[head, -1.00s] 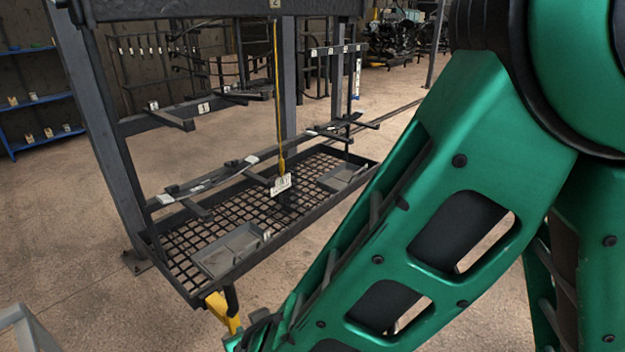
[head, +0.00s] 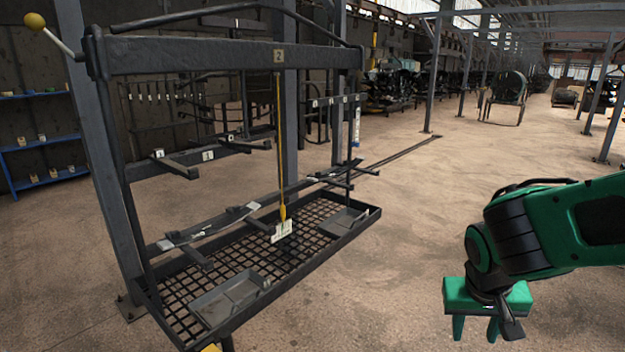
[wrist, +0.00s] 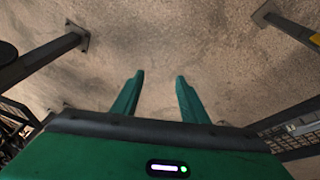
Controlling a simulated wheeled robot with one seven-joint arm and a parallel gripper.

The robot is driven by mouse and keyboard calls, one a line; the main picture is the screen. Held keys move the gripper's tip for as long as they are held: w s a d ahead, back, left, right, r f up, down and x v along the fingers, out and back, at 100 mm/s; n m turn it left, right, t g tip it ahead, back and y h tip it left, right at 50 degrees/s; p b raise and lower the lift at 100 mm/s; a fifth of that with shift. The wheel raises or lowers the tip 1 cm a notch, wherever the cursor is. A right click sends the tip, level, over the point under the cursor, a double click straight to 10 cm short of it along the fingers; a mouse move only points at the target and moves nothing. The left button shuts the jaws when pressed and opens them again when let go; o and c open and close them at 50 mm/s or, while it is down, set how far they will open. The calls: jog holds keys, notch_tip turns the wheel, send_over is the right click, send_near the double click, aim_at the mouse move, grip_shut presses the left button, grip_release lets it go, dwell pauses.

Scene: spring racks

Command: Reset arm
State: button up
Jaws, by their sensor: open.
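My green arm reaches in from the right edge of the head view. My gripper (head: 474,328) hangs at its end with the fingers pointing down, over bare floor to the right of the spring rack (head: 230,55). In the wrist view my gripper (wrist: 157,88) shows two green fingers set apart, with nothing between them. The gripper is open, empty and apart from the rack.
The rack has a mesh bottom tray (head: 345,238) with shallow grey trays and a hanging yellow rod (head: 281,150). A blue shelf (head: 45,180) stands at the far left. Open concrete floor (head: 430,190) lies between rack and arm. Posts (wrist: 50,55) show in the wrist view.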

jog(key=s+d+r+m+g+y, duration=0.1)
jog(key=s+d, duration=0.3)
jog(key=s, duration=0.4)
jog(key=s+d+r+m+g+y, duration=0.1)
jog(key=s+d+r+m, duration=0.1)
jog(key=s+d, duration=0.3)
jog(key=s+r, duration=0.1)
jog(key=s, duration=0.1)
jog(key=shift+s+d+r+g+y, duration=0.25)
jog(key=shift+s+d+g+y, duration=0.05)
jog(key=shift+s+y, duration=0.1)
jog(key=shift+w+f, duration=0.25)
jog(key=shift+w, duration=0.4)
jog(key=shift+c, duration=1.1)
jog(key=shift+a, duration=0.1)
